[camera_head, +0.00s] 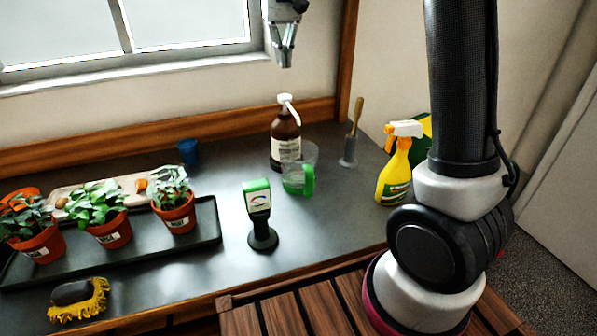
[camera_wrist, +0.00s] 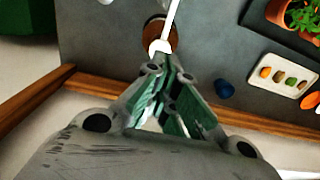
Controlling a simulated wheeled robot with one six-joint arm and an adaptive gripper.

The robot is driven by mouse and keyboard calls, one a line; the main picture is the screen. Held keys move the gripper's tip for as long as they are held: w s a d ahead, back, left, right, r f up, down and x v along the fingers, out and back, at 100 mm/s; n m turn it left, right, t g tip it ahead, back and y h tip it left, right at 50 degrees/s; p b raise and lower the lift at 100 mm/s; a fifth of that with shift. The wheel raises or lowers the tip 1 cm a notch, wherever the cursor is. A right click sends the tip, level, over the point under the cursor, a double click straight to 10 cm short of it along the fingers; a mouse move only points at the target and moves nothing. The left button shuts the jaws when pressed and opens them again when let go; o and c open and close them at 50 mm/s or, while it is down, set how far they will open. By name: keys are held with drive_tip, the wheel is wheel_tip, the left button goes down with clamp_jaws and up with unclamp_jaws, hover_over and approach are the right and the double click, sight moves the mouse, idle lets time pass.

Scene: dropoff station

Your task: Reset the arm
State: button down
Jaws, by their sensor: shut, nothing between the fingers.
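My gripper (camera_head: 284,62) hangs at the top of the head view, in front of the wall beside the window. It is above the brown pump bottle (camera_head: 285,138) and apart from it. In the wrist view my gripper (camera_wrist: 166,84) points down, its fingers together with nothing between them. The white pump head of the bottle (camera_wrist: 160,44) shows just past the fingertips in that view. My arm stands at the right of the head view.
The dark counter (camera_head: 330,235) holds several potted plants on a black tray (camera_head: 208,222), a green-topped stand (camera_head: 260,215), a clear cup with green handle (camera_head: 300,175), a blue cup (camera_head: 188,151), a yellow spray bottle (camera_head: 394,175) and a yellow brush (camera_head: 80,300). The window is at upper left.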

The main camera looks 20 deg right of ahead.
idle(0.4)
drive_tip(key=f, duration=0.1)
drive_tip(key=s+f+n, duration=0.1)
drive_tip(key=f, duration=0.1)
drive_tip(key=shift+s+d+f, duration=0.25)
drive_tip(key=shift+s+d, duration=0.05)
drive_tip(key=shift+s, duration=0.1)
drive_tip(key=s+d+t, duration=0.1)
drive_tip(key=s+d, duration=0.3)
drive_tip(key=s, duration=0.5)
drive_tip(key=s+d+t, duration=0.2)
drive_tip(key=s+d, duration=0.3)
drive_tip(key=s, duration=0.4)
drive_tip(key=s+d+m+t, duration=0.1)
drive_tip(key=s+d, duration=0.4)
drive_tip(key=s, duration=0.5)
drive_tip(key=shift+d+f, duration=0.15)
drive_tip(key=shift+f, duration=0.05)
